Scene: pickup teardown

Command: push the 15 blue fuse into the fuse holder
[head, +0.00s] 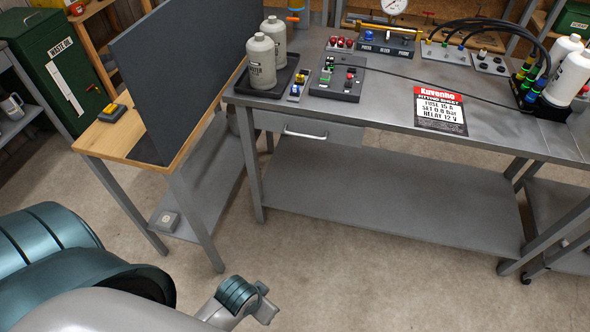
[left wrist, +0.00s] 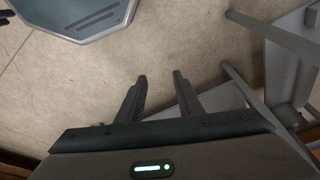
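A small grey tray (head: 298,86) on the metal bench holds tiny coloured pieces, yellow and blue among them. A small blue piece (head: 295,90) at its near end may be the 15 blue fuse; no number is legible. Right of it, a dark block (head: 338,80) carries green and red parts and looks like the fuse holder; its slots are too small to make out. My left gripper's two fingers (left wrist: 160,76) are apart and empty in the left wrist view, over bare floor, well away from the bench top. My right gripper is in neither view.
White bottles stand in a black tray (head: 262,93) left of the small tray. A tall dark panel (head: 180,70) rises on the wooden table (head: 95,140). A lower shelf (head: 390,200) runs under the bench; floor in front is clear.

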